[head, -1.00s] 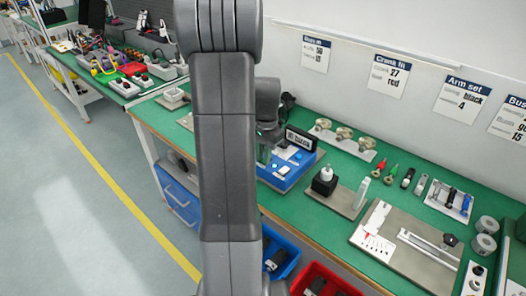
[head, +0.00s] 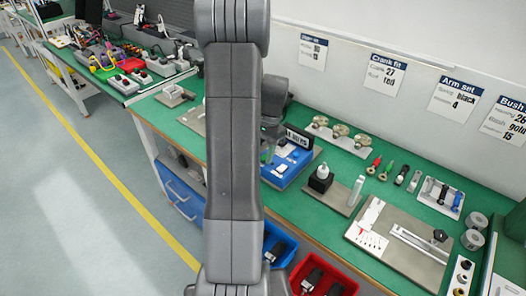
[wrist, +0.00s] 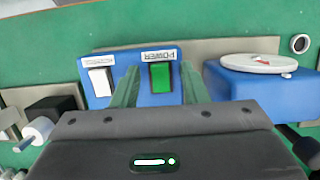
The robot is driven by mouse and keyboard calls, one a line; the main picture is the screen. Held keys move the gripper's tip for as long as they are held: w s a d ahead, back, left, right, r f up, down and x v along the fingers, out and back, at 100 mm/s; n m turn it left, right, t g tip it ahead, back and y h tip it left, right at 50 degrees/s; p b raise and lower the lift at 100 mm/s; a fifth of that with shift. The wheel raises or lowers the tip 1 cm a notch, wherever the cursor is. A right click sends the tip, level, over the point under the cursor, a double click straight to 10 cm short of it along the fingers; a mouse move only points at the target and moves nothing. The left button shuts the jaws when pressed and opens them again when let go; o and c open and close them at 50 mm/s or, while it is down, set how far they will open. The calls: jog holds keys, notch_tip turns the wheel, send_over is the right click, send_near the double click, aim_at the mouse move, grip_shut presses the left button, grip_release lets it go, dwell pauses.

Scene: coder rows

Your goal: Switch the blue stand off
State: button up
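The blue stand (head: 292,174) sits on the green bench in the head view, partly behind my arm, with a black sign at its back. In the wrist view the blue stand (wrist: 128,66) carries a green rocker switch (wrist: 160,76) under a label reading POWER, upside down in this view. A white rocker switch (wrist: 100,82) with its own label is to its left. My gripper (wrist: 160,68) is open, its two fingers appearing on either side of the green switch. I cannot tell whether they touch the stand. The head view mostly hides my gripper behind the arm.
A blue box with a white dial (wrist: 258,64) and red pointer is right of the fingers. A black block (wrist: 52,110) is to the left. On the bench are a bottle on a black block (head: 320,180) and a grey fixture plate (head: 400,245). Red and blue bins are below.

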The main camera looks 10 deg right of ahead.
jog(key=shift+r, duration=0.1)
jog(key=v, duration=1.3)
jog(key=shift+r, duration=0.3)
jog(key=shift+f, duration=0.1)
jog(key=x, duration=1.3)
jog(key=shift+f, duration=0.45)
jog(key=shift+s+b, duration=0.1)
jog(key=shift+b, duration=0.25)
jog(key=shift+r, duration=0.2)
